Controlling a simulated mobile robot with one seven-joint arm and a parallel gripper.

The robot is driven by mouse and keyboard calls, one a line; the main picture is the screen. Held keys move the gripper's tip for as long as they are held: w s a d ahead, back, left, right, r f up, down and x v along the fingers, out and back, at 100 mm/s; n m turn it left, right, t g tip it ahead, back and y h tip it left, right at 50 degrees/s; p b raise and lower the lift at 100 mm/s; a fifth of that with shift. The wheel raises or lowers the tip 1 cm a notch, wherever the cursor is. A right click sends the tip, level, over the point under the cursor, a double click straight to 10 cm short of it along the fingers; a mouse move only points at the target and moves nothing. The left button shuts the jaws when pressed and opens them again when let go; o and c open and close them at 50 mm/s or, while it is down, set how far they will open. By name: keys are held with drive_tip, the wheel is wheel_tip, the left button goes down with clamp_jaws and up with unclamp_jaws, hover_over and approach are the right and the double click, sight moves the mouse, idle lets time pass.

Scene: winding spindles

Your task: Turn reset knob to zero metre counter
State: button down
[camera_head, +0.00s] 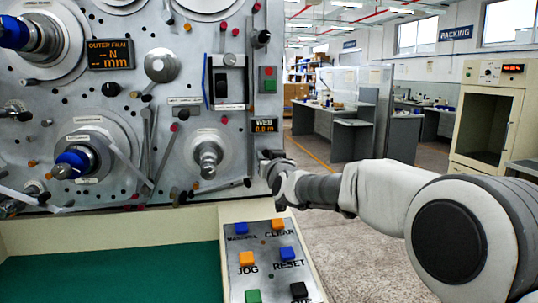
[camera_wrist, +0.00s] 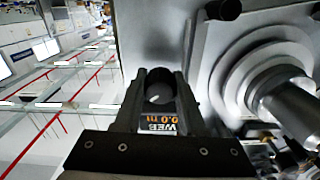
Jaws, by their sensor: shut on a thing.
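The metre counter (camera_head: 264,126) is a small dark display at the right edge of the machine panel. In the wrist view the counter (camera_wrist: 160,124) shows upside down, with orange digits that read 0.0 m below the word WEB. My gripper (camera_head: 271,157) is at the panel just below the counter. In the wrist view my gripper (camera_wrist: 160,78) has its two dark fingers on either side of a round dark knob (camera_wrist: 158,93) and is shut on it. The knob is mostly hidden by my gripper in the head view.
A grey spindle (camera_head: 208,158) sticks out left of my gripper. It also looms large at the right of the wrist view (camera_wrist: 290,105). A button box (camera_head: 268,255) with labelled coloured buttons stands below. The floor right of the panel is open.

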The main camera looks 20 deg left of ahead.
drive_tip(key=n, duration=0.5)
drive_tip(key=shift+s+a+n, duration=0.1)
drive_tip(key=shift+n, duration=0.2)
drive_tip(key=n, duration=0.4)
drive_tip(key=c, duration=0.5)
unclamp_jaws()
drive_tip(key=shift+b, duration=0.35)
drive_tip(key=b+v, duration=0.5)
drive_tip(key=v, duration=0.2)
drive_tip(key=shift+d, duration=0.2)
